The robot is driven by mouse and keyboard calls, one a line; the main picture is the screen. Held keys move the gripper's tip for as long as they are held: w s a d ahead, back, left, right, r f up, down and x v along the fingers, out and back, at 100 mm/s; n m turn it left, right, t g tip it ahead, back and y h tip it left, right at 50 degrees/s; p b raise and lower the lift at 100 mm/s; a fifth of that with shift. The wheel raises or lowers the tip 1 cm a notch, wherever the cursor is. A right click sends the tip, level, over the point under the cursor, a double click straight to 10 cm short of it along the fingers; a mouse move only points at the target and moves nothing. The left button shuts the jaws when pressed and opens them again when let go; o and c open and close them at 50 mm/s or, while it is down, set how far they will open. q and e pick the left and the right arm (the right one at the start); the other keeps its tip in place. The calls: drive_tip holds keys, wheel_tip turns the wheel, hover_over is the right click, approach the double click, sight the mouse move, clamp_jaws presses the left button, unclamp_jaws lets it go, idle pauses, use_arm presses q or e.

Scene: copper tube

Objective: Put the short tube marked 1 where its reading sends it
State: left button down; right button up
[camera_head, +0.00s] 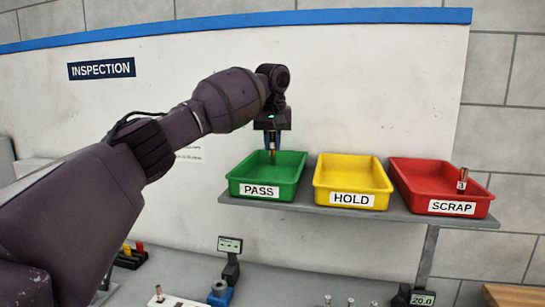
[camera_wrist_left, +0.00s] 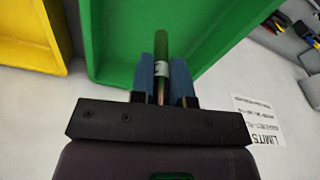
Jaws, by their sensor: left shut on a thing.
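My left gripper (camera_head: 271,146) points down over the green PASS tray (camera_head: 238,188). Its blue fingers (camera_wrist_left: 162,80) are shut on a short tube (camera_wrist_left: 161,69), held upright. The tube carries a white label with a dark mark that I cannot read surely. In the head view the tube's lower end (camera_head: 272,157) shows below the fingers, over or within the tray; whether it touches the floor I cannot tell. The yellow HOLD tray (camera_head: 319,190) is empty. The red SCRAP tray (camera_head: 400,190) holds another labelled copper tube (camera_head: 462,179). My right gripper is not in view.
The trays stand side by side on a grey shelf (camera_head: 400,216) before a white INSPECTION panel (camera_head: 330,100). Below are a gauge display (camera_head: 230,244), a blue fixture (camera_head: 219,294), a display reading 20.0 (camera_head: 422,298) and another tube (camera_head: 159,294). A LIMITS sheet (camera_wrist_left: 258,118) hangs beside the green tray.

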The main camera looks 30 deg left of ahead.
sight(272, 164)
use_arm(q)
drive_tip(key=shift+f, duration=1.9)
drive_tip(key=shift+f, duration=0.15)
drive_tip(key=c, duration=1.1)
unclamp_jaws()
drive_tip(key=r, duration=0.4)
drive_tip(key=s+r, duration=0.1)
drive_tip(key=r, duration=0.7)
drive_tip(key=shift+s+d+r, duration=0.15)
drive_tip(key=shift+d, duration=0.15)
